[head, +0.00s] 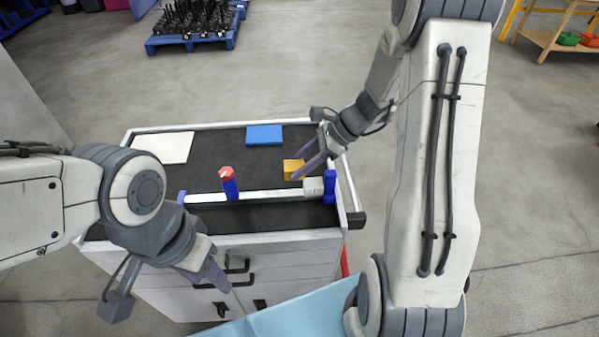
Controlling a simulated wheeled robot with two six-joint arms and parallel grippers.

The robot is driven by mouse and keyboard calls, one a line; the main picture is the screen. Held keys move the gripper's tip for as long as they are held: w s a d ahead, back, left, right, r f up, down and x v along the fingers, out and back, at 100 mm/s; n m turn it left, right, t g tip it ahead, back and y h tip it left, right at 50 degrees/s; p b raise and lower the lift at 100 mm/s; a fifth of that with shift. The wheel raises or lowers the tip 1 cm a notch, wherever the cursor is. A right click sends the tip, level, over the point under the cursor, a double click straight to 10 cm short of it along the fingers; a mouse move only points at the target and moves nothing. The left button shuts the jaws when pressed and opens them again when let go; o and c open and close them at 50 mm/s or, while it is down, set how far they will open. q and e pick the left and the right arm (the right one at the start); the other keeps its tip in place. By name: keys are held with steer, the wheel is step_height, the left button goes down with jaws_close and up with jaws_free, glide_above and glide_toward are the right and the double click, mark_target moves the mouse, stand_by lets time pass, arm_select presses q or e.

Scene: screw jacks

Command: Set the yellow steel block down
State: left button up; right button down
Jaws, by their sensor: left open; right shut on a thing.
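The yellow steel block (291,168) is at the right side of the cart's dark top (215,160), behind a pale bar. My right gripper (309,163) comes from the upper right and is shut on the block; its fingers hide part of it. I cannot tell whether the block touches the top. A blue screw jack with a red cap (229,184) stands upright left of the block, by the bar. My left gripper (212,278) is open and empty in front of the cart's drawers, low and away from the block.
The pale bar (270,195) runs across the cart's front between blue end pieces (330,186). A pale grey block (313,186) sits by its right end. A blue plate (264,134) and a white sheet (164,147) lie at the back. The middle of the top is clear.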

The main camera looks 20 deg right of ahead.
steer(key=shift+f, duration=1.65)
steer(key=shift+f, duration=0.1)
steer(key=shift+f, duration=0.15)
steer(key=shift+c, duration=1.5)
jaws_free()
